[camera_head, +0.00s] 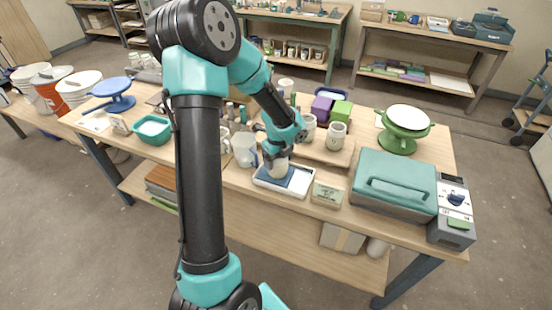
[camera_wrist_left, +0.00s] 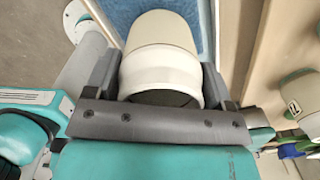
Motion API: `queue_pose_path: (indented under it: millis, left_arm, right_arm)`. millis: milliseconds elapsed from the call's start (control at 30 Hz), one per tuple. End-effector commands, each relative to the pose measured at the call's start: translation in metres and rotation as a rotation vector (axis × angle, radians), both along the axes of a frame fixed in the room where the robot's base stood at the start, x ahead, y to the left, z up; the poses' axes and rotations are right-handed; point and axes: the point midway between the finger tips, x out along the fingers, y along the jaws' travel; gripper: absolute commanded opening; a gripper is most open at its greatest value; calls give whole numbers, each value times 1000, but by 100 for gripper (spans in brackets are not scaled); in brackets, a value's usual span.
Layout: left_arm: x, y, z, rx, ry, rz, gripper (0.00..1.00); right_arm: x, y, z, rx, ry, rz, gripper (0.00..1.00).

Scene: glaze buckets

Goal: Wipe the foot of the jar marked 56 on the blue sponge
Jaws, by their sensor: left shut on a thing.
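My left gripper (camera_head: 276,154) is shut on a cream and white jar (camera_head: 278,169), also seen in the left wrist view (camera_wrist_left: 158,62) between the two fingers. No number can be read on the jar's visible side. The blue sponge (camera_head: 300,178) lies in a white tray (camera_head: 284,191) near the table's front edge. The jar is at the sponge and covers part of it; I cannot tell whether its foot touches. In the wrist view the blue sponge (camera_wrist_left: 204,30) shows behind the jar. My right gripper is not in view.
A white pitcher (camera_head: 245,149) stands left of the tray, and a small card box (camera_head: 328,194) right of it. Marked jars (camera_head: 336,136) stand on a wooden board behind. A teal case (camera_head: 395,182) and green wheel (camera_head: 402,128) occupy the right side.

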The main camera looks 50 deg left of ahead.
Motion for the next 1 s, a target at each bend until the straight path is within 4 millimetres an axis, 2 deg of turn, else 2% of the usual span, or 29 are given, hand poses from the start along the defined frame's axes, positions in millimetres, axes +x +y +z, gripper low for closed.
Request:
queue_pose_path:
  millis: [500, 1000]
  left_arm:
    - [11, -24, 0, 0, -1, 0, 42]
    - [9, -19, 0, 0, -1, 2, 42]
  right_arm:
    - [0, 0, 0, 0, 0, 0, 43]
    - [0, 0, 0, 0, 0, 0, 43]
